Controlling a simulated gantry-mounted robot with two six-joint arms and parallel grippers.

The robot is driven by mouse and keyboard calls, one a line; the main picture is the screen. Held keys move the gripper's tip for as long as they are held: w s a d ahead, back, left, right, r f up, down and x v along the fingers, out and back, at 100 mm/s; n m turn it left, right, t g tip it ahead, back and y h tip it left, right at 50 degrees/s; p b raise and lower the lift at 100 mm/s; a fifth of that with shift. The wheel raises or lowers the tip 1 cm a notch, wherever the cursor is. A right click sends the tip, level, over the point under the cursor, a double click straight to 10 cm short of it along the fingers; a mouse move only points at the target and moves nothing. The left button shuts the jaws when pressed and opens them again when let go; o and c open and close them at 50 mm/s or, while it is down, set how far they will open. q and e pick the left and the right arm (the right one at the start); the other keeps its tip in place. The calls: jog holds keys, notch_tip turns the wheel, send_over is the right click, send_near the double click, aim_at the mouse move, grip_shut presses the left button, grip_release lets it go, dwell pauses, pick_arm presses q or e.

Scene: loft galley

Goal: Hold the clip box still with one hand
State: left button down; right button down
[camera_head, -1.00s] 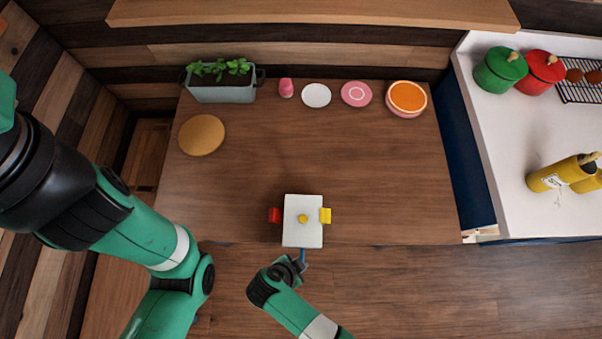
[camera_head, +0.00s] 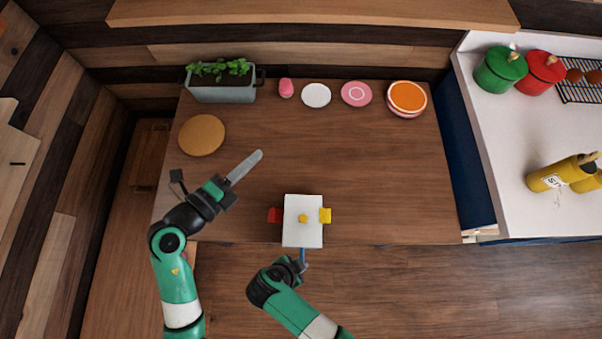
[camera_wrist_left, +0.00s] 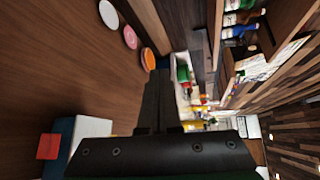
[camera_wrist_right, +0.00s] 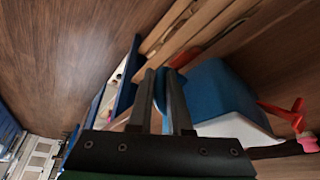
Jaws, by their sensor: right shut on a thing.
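My left gripper (camera_head: 258,155) is shut and empty over the table, up and left of the box. The red clip also shows in the left wrist view (camera_wrist_left: 48,147).
A planter (camera_head: 222,93), a round cork mat (camera_head: 202,135), a pink item (camera_head: 286,88) and plates (camera_head: 316,95) lie along the table's back and left. A white counter (camera_head: 520,130) with pots and bottles stands at right. The table's middle is clear.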

pick_arm(q)
jog(key=shift+s+a+f+n+g+y, duration=0.55)
jog(key=shift+s+f, duration=0.9)
jog(key=shift+f, duration=2.1)
jog(key=shift+s+a+f+n+g+y, duration=0.3)
jog(key=shift+s+a+f, duration=0.8)
jog(key=shift+f, duration=2.5)
jog(key=shift+s+a+f+n+g+y, duration=0.4)
jog(key=shift+s+f, duration=1.35)
jog(key=shift+f, duration=1.8)
jog(key=shift+d+f, duration=0.1)
jog(key=shift+f, duration=1.5)
jog(key=shift+f, duration=0.1)
